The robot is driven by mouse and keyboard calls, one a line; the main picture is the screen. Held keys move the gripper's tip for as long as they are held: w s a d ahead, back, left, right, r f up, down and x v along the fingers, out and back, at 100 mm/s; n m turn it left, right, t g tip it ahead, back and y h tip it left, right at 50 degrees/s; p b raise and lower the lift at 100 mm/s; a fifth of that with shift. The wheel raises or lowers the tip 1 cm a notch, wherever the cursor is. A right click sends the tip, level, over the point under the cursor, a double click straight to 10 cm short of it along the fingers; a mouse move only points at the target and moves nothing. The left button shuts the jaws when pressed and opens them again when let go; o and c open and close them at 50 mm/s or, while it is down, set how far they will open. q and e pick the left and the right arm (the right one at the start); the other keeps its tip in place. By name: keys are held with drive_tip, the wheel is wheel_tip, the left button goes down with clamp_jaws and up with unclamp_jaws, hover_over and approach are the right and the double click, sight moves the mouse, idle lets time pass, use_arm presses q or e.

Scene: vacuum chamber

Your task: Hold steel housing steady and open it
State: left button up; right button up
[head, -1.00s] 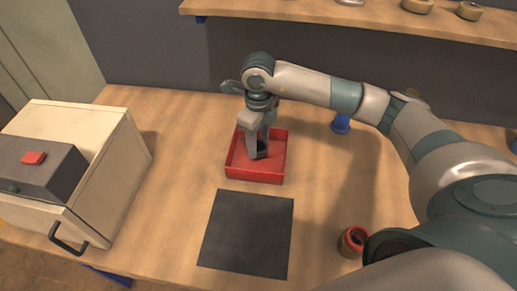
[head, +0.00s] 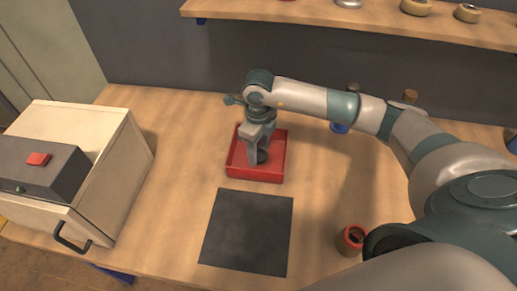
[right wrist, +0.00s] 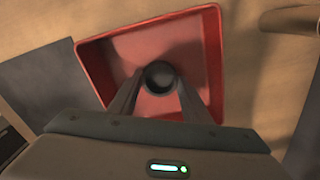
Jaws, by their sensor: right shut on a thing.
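A small dark round steel piece (right wrist: 160,77), seemingly part of the steel housing, is between the fingers of my right gripper (head: 258,159). The gripper points down inside the red tray (head: 255,174) and is shut on the piece. In the right wrist view, the fingers (right wrist: 158,84) close on it from both sides over the tray floor. I cannot tell whether the piece touches the floor. In the head view the fingers hide much of it. A red-rimmed round container (head: 351,240) stands at the right front, partly beside my arm. My left gripper is out of view.
A black mat (head: 246,232) lies in front of the tray, bare. A cream cabinet (head: 115,165) with a dark red-buttoned box (head: 40,172) stands at left. A blue object (head: 339,127) is behind my right arm. A shelf (head: 350,16) runs along the back wall.

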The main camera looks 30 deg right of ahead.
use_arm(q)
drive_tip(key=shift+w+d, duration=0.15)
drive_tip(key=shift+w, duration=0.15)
use_arm(e)
drive_tip(key=shift+f, duration=0.1)
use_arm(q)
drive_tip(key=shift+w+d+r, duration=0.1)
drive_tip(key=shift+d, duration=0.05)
use_arm(e)
drive_tip(key=o, duration=1.2)
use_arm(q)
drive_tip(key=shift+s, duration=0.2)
use_arm(e)
wheel_tip(320, 180, up, 2)
drive_tip(key=shift+r+b, duration=0.25)
drive_tip(key=shift+b, duration=0.2)
wheel_tip(320, 180, up, 3)
drive_tip(key=shift+f+b, duration=0.1)
drive_tip(key=shift+b, duration=0.35)
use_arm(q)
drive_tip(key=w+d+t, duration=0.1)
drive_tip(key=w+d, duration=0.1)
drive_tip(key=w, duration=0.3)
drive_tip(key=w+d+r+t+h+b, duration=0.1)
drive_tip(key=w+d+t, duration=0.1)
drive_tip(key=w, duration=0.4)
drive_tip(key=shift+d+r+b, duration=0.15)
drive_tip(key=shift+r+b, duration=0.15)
use_arm(e)
wheel_tip(320, 180, up, 7)
